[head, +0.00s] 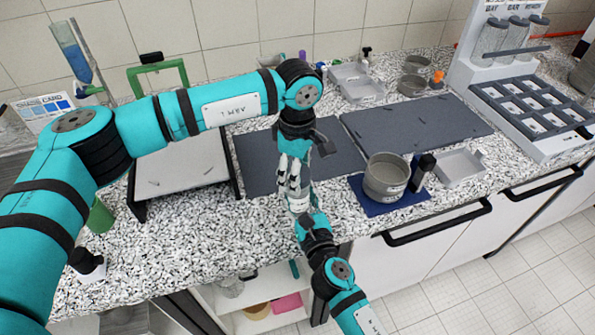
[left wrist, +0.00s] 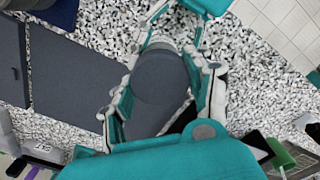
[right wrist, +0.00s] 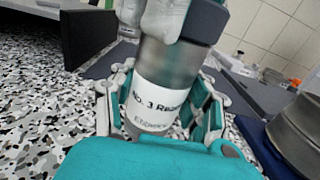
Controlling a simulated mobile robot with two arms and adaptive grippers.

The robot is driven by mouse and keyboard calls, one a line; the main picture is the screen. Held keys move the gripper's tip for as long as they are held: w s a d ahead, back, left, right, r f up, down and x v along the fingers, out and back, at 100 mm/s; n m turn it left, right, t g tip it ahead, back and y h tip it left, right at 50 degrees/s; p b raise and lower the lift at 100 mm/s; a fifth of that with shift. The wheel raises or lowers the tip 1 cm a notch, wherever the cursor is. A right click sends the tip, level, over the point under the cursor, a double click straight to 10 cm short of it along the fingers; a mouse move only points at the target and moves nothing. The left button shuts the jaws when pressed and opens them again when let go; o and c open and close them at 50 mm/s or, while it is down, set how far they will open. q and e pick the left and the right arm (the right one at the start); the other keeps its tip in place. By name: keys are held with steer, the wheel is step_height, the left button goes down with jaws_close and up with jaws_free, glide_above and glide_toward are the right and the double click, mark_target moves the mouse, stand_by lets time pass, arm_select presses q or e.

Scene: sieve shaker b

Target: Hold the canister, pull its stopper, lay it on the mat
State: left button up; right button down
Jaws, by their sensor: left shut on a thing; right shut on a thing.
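The canister (right wrist: 155,85) is a grey cylinder with a white label reading "No. 3"; it stands upright between the fingers of my right gripper (right wrist: 160,115), which is shut on it. In the head view the canister (head: 298,204) is mostly hidden by the grippers. Its dark grey stopper (left wrist: 160,77) is round and wide. My left gripper (head: 291,178) comes down from above and is shut on the stopper. The stopper (right wrist: 206,22) is at the canister's top; I cannot tell whether it is seated. Dark grey mats (head: 262,160) lie behind, and a blue mat (head: 377,207) lies to the right.
A round grey pan (head: 385,178) and a dark bottle (head: 423,171) stand on the blue mat. A grey tray (head: 461,167) is right of them. A low grey platform (head: 180,162) stands left. A sample rack (head: 530,105) is far right. Bare speckled counter (head: 205,235) lies front left.

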arm_select(q)
steer(key=shift+r, duration=0.2)
steer(key=shift+r, duration=0.9)
steer(key=shift+r, duration=2)
arm_select(e)
steer(key=c, duration=0.6)
jaws_free()
steer(key=shift+o, duration=0.4)
steer(key=shift+s, duration=0.15)
